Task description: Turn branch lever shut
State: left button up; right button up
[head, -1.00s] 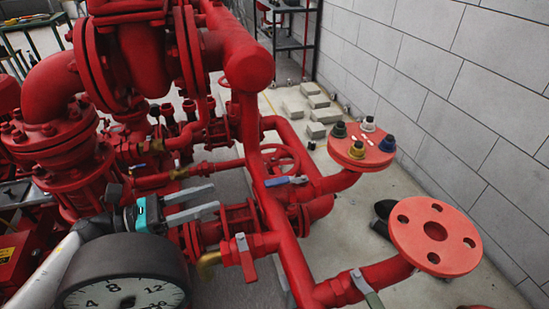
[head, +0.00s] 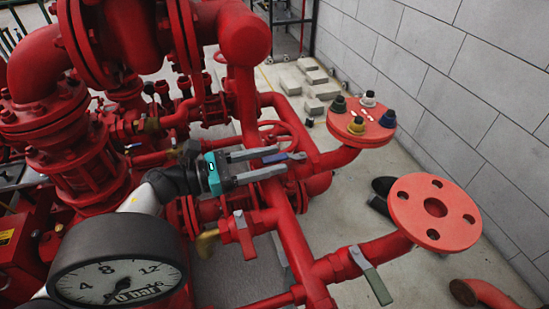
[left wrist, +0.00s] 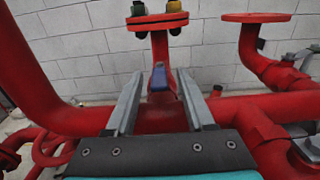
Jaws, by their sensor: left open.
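A blue-handled lever (head: 291,156) sits on the red branch pipe that leads to the upper flange, just beyond my left gripper. My left gripper (head: 280,160) is open, its two grey fingers pointing right toward this lever. In the left wrist view the blue lever (left wrist: 160,84) shows end-on between the open fingers (left wrist: 162,76), with no clear contact. A red-handled lever (head: 245,237) hangs on a lower pipe, and a green-handled lever (head: 372,279) is on the pipe to the lower flange. Which one is the branch lever is not marked. My right gripper is not in view.
A pressure gauge (head: 117,268) stands in front, below my left arm. A red handwheel (head: 283,137) is behind the lever. A bolted flange (head: 361,121) and an open flange (head: 435,212) stand to the right. Grey blocks (head: 308,85) lie on the floor by the wall.

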pick_arm(q)
jog(key=shift+w+d, duration=0.2)
jog(key=shift+d, duration=0.45)
grip_shut()
dwell(1.0)
